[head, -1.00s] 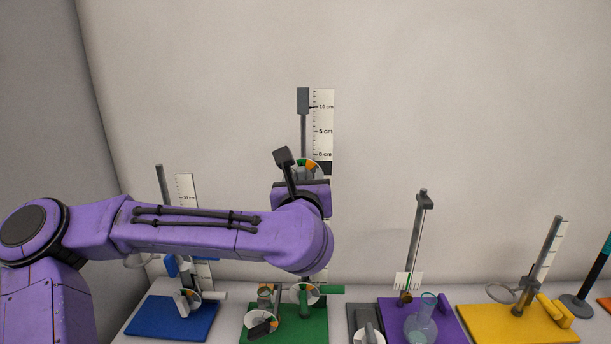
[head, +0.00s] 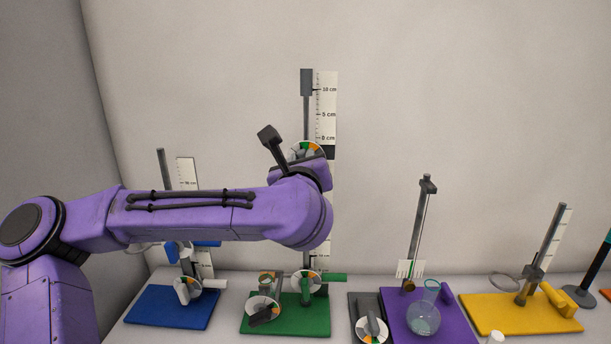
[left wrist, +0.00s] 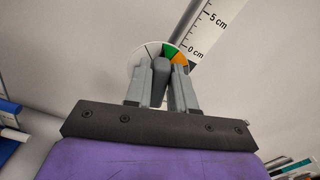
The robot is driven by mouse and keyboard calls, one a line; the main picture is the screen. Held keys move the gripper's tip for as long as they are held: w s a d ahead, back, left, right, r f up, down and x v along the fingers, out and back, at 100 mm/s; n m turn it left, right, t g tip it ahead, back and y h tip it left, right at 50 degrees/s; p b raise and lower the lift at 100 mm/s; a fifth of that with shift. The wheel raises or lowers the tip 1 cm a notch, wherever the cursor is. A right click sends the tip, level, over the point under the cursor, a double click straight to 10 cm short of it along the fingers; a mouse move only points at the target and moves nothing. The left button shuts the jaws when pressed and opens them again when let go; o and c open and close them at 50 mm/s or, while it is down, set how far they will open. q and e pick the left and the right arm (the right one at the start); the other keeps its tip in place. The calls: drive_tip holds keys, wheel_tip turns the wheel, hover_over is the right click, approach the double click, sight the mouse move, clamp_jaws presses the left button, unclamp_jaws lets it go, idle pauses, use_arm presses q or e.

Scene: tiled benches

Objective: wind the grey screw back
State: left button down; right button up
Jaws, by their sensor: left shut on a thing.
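The grey screw's knob (left wrist: 160,75) is a grey bar in front of a round dial with white, green and orange sectors. The dial (left wrist: 142,62) also shows in the head view (head: 309,148). My left gripper (left wrist: 160,92) is shut on the knob, one finger on each side; in the head view my left wrist hides most of it. Above the dial, a grey block (head: 306,82) sits on a thin upright rod beside a white centimetre scale (head: 327,105), with a dark pointer at about the 10 cm mark. My right gripper is not in view.
Below stands a green base (head: 285,322) with two more dials. A blue base (head: 170,308) is to the left. To the right are a purple base (head: 450,333) with a glass flask (head: 423,319) and a yellow base (head: 520,315) with a ring stand.

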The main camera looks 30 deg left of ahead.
use_arm(q)
drive_tip(key=shift+n+b, duration=0.65)
drive_tip(key=shift+n, duration=0.15)
drive_tip(key=n+b, duration=0.2)
drive_tip(key=b, duration=0.1)
drive_tip(key=n+b, duration=0.2)
drive_tip(key=shift+s+a+f+b, duration=0.15)
drive_tip(key=shift+b, duration=0.25)
